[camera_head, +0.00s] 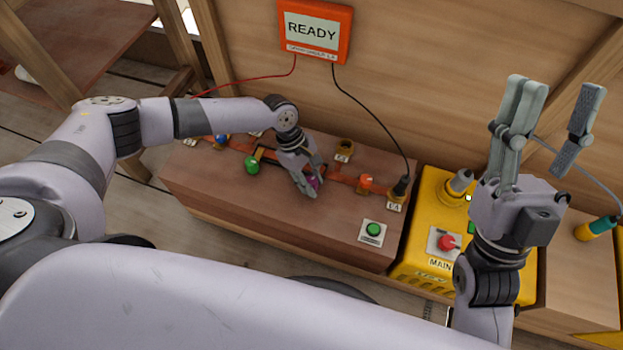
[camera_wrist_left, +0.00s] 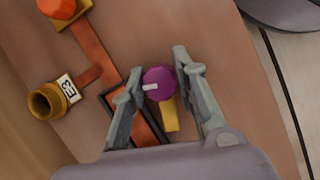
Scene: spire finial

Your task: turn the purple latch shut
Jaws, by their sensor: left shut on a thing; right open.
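The purple latch (camera_wrist_left: 160,84) is a round knob with a white mark, on a yellow base plate. In the left wrist view it sits between the two fingers of my left gripper (camera_wrist_left: 158,82), which is shut on it. The white mark points towards the left finger. In the head view my left gripper (camera_head: 312,188) reaches down onto the wooden bench, and only a bit of the purple latch (camera_head: 314,182) shows. My right gripper (camera_head: 548,120) is raised at the right, open and empty.
The wooden bench (camera_head: 230,190) also bears a green knob (camera_head: 252,165), an orange knob (camera_head: 365,181), a brass socket (camera_head: 345,146) and a green button (camera_head: 373,229). A yellow box (camera_head: 415,255) with a red knob (camera_head: 446,242) stands to the right. A READY screen (camera_head: 313,32) hangs behind.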

